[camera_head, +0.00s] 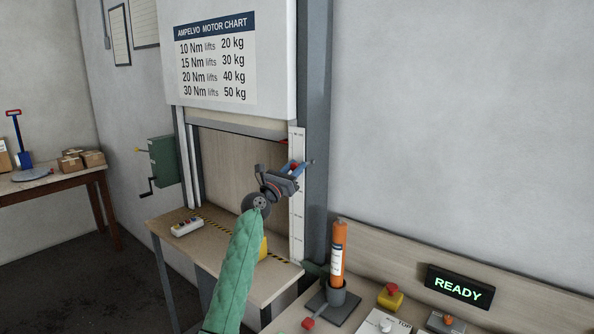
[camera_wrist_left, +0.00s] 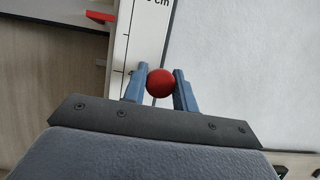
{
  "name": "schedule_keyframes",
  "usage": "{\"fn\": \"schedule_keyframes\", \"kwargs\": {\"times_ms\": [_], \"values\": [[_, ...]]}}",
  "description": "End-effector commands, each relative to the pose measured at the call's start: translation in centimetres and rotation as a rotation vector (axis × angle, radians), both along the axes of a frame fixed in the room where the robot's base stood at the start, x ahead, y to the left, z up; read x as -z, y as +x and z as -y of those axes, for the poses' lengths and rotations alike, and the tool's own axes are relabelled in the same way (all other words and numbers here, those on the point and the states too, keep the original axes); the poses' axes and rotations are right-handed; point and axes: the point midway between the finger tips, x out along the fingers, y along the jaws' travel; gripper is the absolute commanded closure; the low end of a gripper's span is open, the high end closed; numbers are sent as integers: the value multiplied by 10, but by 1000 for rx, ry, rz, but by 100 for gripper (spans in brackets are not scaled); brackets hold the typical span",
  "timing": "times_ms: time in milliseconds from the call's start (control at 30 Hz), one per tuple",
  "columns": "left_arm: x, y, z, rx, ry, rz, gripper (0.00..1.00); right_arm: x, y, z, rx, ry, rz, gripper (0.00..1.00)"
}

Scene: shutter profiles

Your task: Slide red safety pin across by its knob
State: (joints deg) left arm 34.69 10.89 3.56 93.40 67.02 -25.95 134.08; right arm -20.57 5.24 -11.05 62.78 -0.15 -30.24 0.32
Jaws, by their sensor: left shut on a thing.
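The red knob (camera_wrist_left: 160,82) of the safety pin sits between the blue fingertips of my left gripper (camera_wrist_left: 160,87) in the wrist view. My left gripper (camera_head: 295,168) is shut on it. In the head view the red knob (camera_head: 294,165) shows only partly, as the gripper covers much of it. The pin itself is hidden, and I cannot tell how far it reaches across. The gripper is in front of the white scale strip (camera_head: 297,220) beside the grey post. My right gripper is not in view.
A white shutter panel (camera_head: 232,55) with a motor chart hangs above. A red pointer (camera_wrist_left: 100,16) shows at the scale's left. Below are a bench (camera_head: 225,238) with a button box (camera_head: 187,227), an orange tube (camera_head: 339,250) in a stand and a READY display (camera_head: 460,288).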

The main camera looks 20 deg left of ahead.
Motion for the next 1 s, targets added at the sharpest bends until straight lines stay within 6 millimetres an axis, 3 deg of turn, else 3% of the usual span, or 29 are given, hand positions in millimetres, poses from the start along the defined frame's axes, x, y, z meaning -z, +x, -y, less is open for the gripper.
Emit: {"fn": "schedule_keyframes", "kwargs": {"times_ms": [33, 100, 133, 567, 633, 1000], "values": [[-3, 0, -3, -4, -1, 4, 68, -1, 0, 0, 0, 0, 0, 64], [-3, 0, -3, -4, -1, 3, 54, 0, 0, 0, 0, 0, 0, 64], [-3, 0, -3, -4, -1, 3, 53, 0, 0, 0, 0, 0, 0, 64], [6, -9, -5, -2, 0, 1, 53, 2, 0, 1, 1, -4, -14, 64], [11, -17, -8, -2, -1, 1, 53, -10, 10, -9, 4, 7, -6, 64], [28, -59, -25, -4, -2, 1, 53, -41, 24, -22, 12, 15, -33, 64]]}}
